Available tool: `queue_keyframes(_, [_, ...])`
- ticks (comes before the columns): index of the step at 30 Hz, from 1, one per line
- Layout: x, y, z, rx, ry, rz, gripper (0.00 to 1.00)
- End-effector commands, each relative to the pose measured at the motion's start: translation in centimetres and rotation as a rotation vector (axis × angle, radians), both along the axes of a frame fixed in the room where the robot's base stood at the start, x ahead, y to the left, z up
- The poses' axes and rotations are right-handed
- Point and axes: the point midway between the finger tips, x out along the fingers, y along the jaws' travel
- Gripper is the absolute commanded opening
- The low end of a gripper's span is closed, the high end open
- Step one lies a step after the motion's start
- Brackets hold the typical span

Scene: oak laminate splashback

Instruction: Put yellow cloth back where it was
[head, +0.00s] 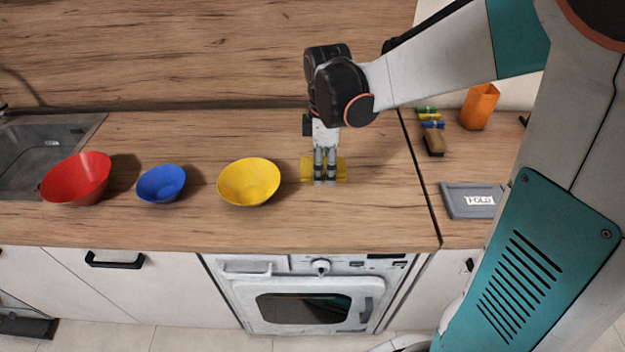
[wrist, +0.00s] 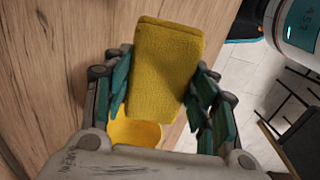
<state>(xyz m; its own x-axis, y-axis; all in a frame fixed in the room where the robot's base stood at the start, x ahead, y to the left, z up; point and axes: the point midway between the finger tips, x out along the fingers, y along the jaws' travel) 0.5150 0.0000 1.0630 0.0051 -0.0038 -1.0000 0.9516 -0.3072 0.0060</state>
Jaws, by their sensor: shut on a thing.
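The yellow cloth (head: 341,169) is a small folded block held between the fingers of my gripper (head: 324,180), to the right of the yellow bowl. In the wrist view the cloth (wrist: 168,60) is upright between the two green-padded fingers, and my gripper (wrist: 160,82) is shut on it. The fingers point down toward the counter. I cannot tell whether the cloth touches the wood or hangs just above it. The fingers hide the cloth's middle in the head view.
The yellow bowl (head: 249,183), blue bowl (head: 161,184) and red bowl (head: 77,179) stand in a row on the counter (head: 330,225). At right are a grey "FOLD" mat (head: 470,201), an orange cup (head: 479,107), a brown-handled brush (head: 434,144) and several coloured clips (head: 430,118). The sink (head: 35,150) is far left.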

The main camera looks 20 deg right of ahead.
Motion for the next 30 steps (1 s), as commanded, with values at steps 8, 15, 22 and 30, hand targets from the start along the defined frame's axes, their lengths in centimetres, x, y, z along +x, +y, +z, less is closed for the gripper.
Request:
queue_keyframes(8, [0.1,0.0,-6.8,0.000,0.000,-0.001,0.30])
queue_keyframes(15, [0.0,0.0,-8.9,0.000,0.000,-0.002,0.30])
queue_keyframes(22, [0.1,0.0,-11.4,0.000,0.000,-0.002,0.30])
queue_keyframes(30, [0.0,0.0,-13.1,0.000,0.000,-0.002,0.30])
